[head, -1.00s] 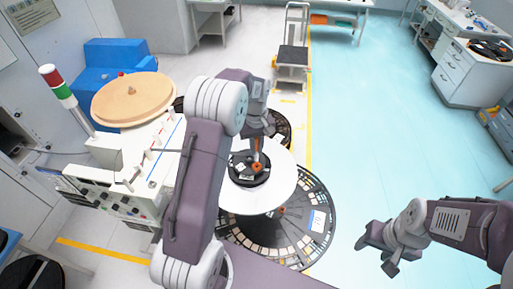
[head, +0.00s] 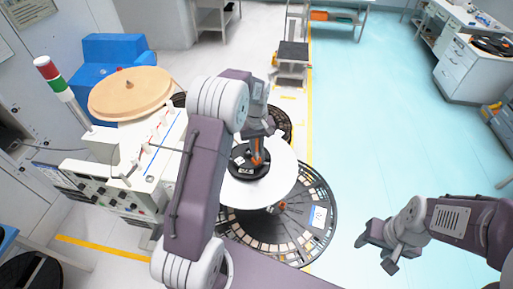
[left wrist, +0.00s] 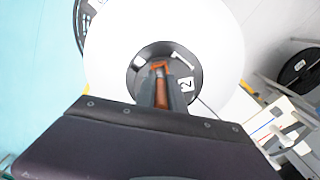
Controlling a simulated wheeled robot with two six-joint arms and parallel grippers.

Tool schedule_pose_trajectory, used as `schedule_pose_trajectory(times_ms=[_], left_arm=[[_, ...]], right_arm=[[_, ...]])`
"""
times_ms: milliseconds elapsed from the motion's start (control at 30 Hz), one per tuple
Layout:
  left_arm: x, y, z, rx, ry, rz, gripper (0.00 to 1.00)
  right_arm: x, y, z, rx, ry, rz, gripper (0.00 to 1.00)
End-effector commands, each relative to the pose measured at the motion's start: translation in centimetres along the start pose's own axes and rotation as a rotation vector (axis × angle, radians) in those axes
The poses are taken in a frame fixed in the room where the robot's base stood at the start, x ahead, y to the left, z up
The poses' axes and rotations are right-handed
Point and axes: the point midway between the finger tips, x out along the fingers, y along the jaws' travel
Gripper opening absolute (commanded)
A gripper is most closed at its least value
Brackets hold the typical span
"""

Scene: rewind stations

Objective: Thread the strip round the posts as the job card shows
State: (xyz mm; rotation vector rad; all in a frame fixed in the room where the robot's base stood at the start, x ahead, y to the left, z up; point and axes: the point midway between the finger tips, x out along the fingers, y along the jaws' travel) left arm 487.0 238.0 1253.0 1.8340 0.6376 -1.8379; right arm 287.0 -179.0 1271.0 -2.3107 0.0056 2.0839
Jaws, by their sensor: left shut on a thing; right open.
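My left gripper (head: 257,158) is shut on a small orange piece (left wrist: 161,92) over the black hub (left wrist: 136,82) of a large white disc (left wrist: 105,45). The disc also shows in the head view (head: 283,180). The hub has a white label marked 2 (left wrist: 186,84). A thin dark line (left wrist: 206,105) runs from near the hub towards the machine; I cannot tell whether it is the strip. Several small posts (head: 163,127), some with red, stand on the machine's white top. My right gripper (head: 378,258) is open and empty over the floor. I cannot make out the job card.
The white machine (head: 125,190) stands left of the disc, with a tan round reel (head: 130,92) and a red-green signal lamp (head: 53,78). A large black slotted reel (head: 325,235) lies below the disc. A trolley (head: 292,55) stands behind. The floor (head: 390,120) at right is clear.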

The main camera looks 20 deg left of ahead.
Motion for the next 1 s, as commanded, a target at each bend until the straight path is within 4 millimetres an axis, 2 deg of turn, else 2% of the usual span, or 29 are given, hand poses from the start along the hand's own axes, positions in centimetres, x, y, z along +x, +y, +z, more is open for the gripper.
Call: schedule_pose_trajectory(times_ms=[267,300,367,733,867,1000], left_arm=[[0.1,0.0,0.0,0.0,0.0,0.0,0.0],[0.1,0.0,0.0,0.0,0.0,0.0,0.22],[0.1,0.0,0.0,0.0,0.001,0.0,0.39],[-0.2,0.1,-0.1,0.0,0.004,0.002,0.39],[-2.5,0.1,-0.1,0.0,0.008,0.005,0.39],[-5.7,0.1,-0.1,0.0,0.007,0.004,0.39]], right_arm=[[0.1,0.0,0.0,0.0,0.0,0.0,0.54],[0.1,0.0,0.0,0.0,0.0,0.0,0.54],[0.1,0.0,0.0,0.0,0.0,0.0,0.54],[0.5,0.0,0.1,0.0,0.0,0.0,0.54],[1.9,0.0,0.2,0.0,0.0,0.0,0.54],[2.9,0.1,0.3,0.0,0.0,0.0,0.54]])
